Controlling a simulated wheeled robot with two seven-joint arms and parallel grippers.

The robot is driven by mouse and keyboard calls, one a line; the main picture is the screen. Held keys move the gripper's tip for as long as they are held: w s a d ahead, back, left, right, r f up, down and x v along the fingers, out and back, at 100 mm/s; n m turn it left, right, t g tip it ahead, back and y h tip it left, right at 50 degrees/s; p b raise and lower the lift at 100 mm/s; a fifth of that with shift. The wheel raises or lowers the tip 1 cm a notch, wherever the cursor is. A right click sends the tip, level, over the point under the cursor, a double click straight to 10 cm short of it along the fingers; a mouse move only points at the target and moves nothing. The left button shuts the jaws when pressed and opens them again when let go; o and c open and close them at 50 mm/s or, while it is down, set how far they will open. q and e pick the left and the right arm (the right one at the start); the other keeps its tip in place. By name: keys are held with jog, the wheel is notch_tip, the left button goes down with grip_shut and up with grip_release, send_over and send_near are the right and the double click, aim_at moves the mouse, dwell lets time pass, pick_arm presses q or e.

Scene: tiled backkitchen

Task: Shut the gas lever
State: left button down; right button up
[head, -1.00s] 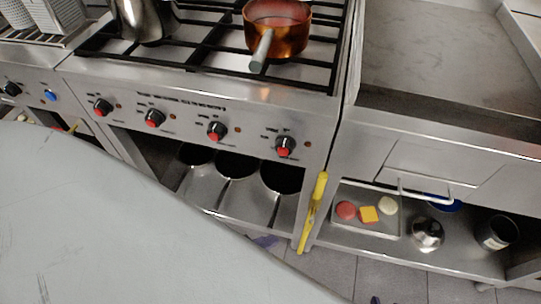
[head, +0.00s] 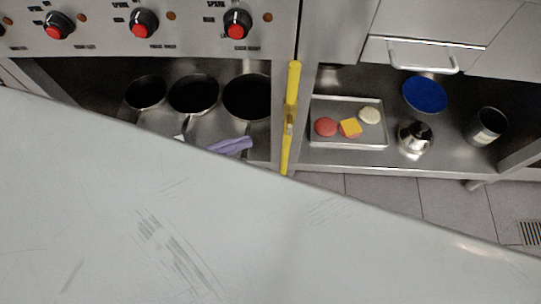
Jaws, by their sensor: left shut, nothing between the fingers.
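The gas lever (head: 292,85) is a long yellow bar with a metal piece near its middle. It stands nearly upright in the picture, at the post between the stove and the steel counter to its right. The fingers are together and empty, with a gap to the lever in the picture. My right gripper is not in view.
Red-tipped knobs (head: 237,24) line the stove front above. Several dark pans (head: 194,94) sit on the shelf below. Right of the lever, a tray (head: 347,143) with food pieces, a blue bowl (head: 425,95), a metal kettle (head: 414,139) and a pot (head: 487,126) stand on a low shelf.

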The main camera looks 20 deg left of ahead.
aim_at(289, 131)
pick_arm(q)
jog(key=s+a+f+m+g+h+b, duration=0.2)
jog(key=a+m+g+h+b, duration=0.1)
jog(key=a, duration=0.2)
jog(key=shift+s+a+g, duration=0.15)
jog(key=shift+a+g, duration=0.15)
jog(key=shift+a, duration=0.05)
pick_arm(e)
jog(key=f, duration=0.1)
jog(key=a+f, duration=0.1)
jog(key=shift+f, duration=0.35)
pick_arm(q)
jog(key=b+x, duration=0.2)
jog(key=x, duration=1.2)
jog(key=shift+r, duration=0.15)
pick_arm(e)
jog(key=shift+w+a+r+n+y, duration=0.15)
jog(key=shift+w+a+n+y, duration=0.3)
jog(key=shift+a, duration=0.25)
pick_arm(q)
jog(key=shift+d, duration=0.1)
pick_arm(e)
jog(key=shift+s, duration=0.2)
